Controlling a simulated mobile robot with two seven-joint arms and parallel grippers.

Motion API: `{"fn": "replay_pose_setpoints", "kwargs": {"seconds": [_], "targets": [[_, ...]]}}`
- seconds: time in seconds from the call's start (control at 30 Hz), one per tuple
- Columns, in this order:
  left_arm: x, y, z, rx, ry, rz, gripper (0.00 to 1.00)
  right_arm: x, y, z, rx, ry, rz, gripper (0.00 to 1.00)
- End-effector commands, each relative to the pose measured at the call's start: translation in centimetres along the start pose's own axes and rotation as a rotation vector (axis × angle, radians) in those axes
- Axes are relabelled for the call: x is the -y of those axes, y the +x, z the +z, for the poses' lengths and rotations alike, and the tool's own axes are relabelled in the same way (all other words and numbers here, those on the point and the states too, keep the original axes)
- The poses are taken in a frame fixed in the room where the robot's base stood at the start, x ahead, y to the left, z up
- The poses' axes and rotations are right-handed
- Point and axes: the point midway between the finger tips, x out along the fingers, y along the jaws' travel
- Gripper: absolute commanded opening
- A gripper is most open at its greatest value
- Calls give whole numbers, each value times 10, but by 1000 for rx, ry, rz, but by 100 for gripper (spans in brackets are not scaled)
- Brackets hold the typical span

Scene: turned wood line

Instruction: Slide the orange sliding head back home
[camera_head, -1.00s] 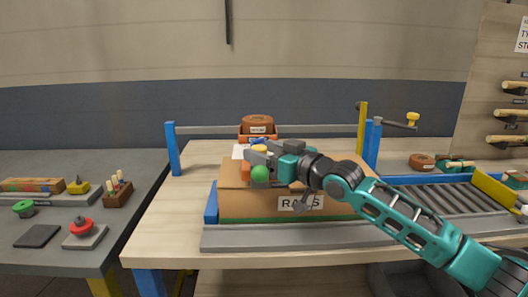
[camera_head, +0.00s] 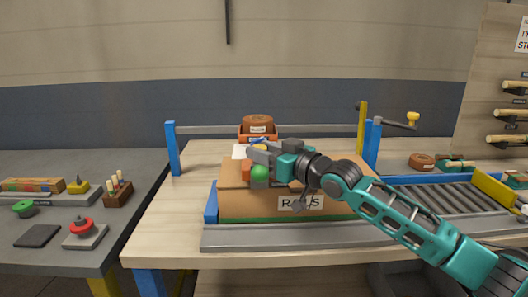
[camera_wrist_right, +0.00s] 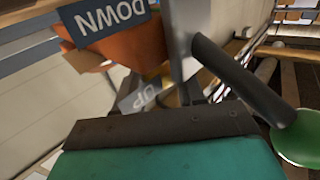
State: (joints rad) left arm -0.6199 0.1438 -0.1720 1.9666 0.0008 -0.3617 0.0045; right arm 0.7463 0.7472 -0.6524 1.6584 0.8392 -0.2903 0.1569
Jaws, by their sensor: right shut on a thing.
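The orange sliding head (camera_head: 246,169) shows as a small orange patch beside my right gripper (camera_head: 259,153), over the cardboard carton on the wooden bench. In the right wrist view the orange head (camera_wrist_right: 140,45) is close up, with a blue DOWN label (camera_wrist_right: 104,20) and a grey UP label behind it. A lever with a green knob (camera_head: 260,173) hangs just below the gripper; this knob also shows at the right of the wrist view (camera_wrist_right: 300,138). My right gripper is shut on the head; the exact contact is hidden. My left gripper is out of view.
The carton (camera_head: 270,204) stands behind a grey front rail (camera_head: 300,236). A grey bar (camera_head: 215,129) crosses behind, between blue posts. A roller conveyor (camera_head: 435,196) lies right. A grey side table (camera_head: 85,195) with small fixtures is left.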

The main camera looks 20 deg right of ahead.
Motion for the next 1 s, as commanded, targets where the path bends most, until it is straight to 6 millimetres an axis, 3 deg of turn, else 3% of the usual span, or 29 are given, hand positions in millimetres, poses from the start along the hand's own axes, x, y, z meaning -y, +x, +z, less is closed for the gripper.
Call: {"fn": "replay_pose_setpoints", "kwargs": {"seconds": [0.47,0.67,1.0], "targets": [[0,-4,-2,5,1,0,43,10,9,-2,-1,4,-3,0],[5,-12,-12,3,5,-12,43,36,34,-4,-1,7,-4,0],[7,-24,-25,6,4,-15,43,95,93,-3,-2,6,-4,0]]}}
